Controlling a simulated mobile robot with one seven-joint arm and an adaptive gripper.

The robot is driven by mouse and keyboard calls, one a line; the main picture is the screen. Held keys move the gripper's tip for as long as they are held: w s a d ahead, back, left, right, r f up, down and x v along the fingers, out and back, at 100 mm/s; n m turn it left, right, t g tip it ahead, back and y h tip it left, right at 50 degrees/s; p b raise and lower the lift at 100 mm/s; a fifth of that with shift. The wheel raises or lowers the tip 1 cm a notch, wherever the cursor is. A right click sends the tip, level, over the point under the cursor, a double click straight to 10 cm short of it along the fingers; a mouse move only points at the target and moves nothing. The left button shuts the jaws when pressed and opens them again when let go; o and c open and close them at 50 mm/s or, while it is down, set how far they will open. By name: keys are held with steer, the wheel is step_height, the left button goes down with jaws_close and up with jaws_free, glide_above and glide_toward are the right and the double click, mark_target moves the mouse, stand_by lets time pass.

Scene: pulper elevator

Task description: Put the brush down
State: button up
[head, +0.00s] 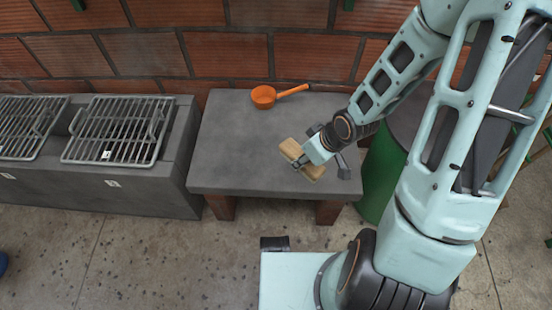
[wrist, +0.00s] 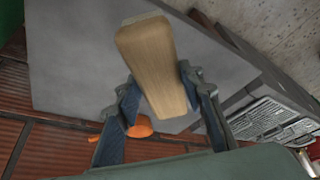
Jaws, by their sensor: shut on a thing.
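The brush (head: 293,151) shows in the head view as a tan wooden block over the front right part of the grey table (head: 230,160). In the wrist view the brush (wrist: 150,60) shows as a long wooden block between the fingers. My gripper (head: 310,160) is shut on the brush; its dark fingers also show in the wrist view (wrist: 160,105). I cannot tell whether the brush touches the table top or hangs a little above it. The bristles are mostly hidden.
An orange ladle-like pan (head: 264,97) lies at the back of the table. Metal grates (head: 117,130) on a grey block stand to the left. A green drum (head: 380,172) stands close on the right. A brick wall (head: 240,57) runs behind. The table's left and middle are clear.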

steer(key=w+a+f+b, duration=0.1)
steer(key=w+a+f, duration=0.1)
steer(key=w+f, duration=0.1)
steer(key=w+a+f+b, duration=0.2)
steer(key=w+f, duration=0.1)
steer(key=w, duration=0.1)
steer(key=w+a+f+b, duration=0.2)
steer(key=w+a+f, duration=0.1)
steer(key=w, duration=0.1)
steer(key=shift+a+f, duration=0.1)
steer(key=shift+w+a+f, duration=0.15)
steer(key=shift+f, duration=0.1)
steer(key=shift+w+f+b, duration=0.15)
steer(key=shift+f+b, duration=0.45)
steer(key=shift+f, duration=1)
steer(key=shift+f, duration=0.2)
steer(key=o, duration=1.1)
steer(key=shift+r, duration=0.1)
